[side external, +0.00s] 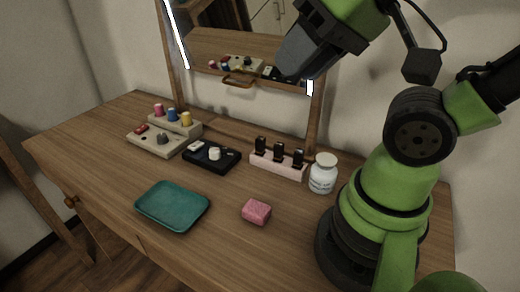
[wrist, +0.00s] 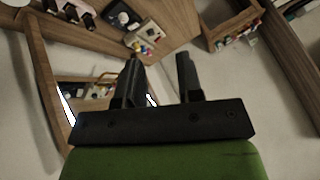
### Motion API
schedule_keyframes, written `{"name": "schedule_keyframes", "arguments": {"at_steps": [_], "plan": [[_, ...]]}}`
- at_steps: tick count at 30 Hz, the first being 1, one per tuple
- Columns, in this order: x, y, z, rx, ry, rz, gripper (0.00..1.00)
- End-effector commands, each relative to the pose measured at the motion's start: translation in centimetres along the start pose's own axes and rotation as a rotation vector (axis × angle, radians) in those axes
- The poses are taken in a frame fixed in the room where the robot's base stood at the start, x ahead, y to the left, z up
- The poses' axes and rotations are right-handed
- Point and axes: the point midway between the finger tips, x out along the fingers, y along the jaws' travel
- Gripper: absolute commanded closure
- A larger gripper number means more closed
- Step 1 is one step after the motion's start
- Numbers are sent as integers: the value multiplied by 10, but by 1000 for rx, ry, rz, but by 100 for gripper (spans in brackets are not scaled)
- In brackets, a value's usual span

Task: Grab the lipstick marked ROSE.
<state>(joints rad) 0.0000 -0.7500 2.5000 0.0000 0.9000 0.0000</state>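Three black lipsticks stand upright in a pale pink holder (side external: 290,172) at the back of the desk, below the mirror: a left one (side external: 260,145), a middle one (side external: 278,152) and a right one (side external: 298,158). Their markings are too small to read, so I cannot tell which is ROSE. In the wrist view the lipsticks (wrist: 71,13) show at the top left edge. My gripper (side external: 287,68) is high above the desk in front of the mirror, well away from the lipsticks. In the wrist view its two fingers (wrist: 160,72) are apart with nothing between them.
A white jar (side external: 323,174) stands close to the holder's right end. A black tray (side external: 211,157) and a beige stand with coloured pieces (side external: 155,140) lie left of it. A teal tray (side external: 172,206) and a pink block (side external: 256,212) are in front. The mirror frame (side external: 316,120) rises behind.

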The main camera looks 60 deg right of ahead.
Motion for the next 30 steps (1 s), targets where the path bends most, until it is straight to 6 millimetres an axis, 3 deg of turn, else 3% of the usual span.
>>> {"name": "schedule_keyframes", "arguments": {"at_steps": [10, 13, 22, 26, 30], "plan": [[0, 0, 0, 0, 0, 0, 66], [0, 0, 0, 0, 0, 0, 49], [1, 0, -2, -3, -4, 6, 49], [10, 3, -18, -25, -36, 52, 49], [33, 16, -49, -80, -111, 138, 49]]}}
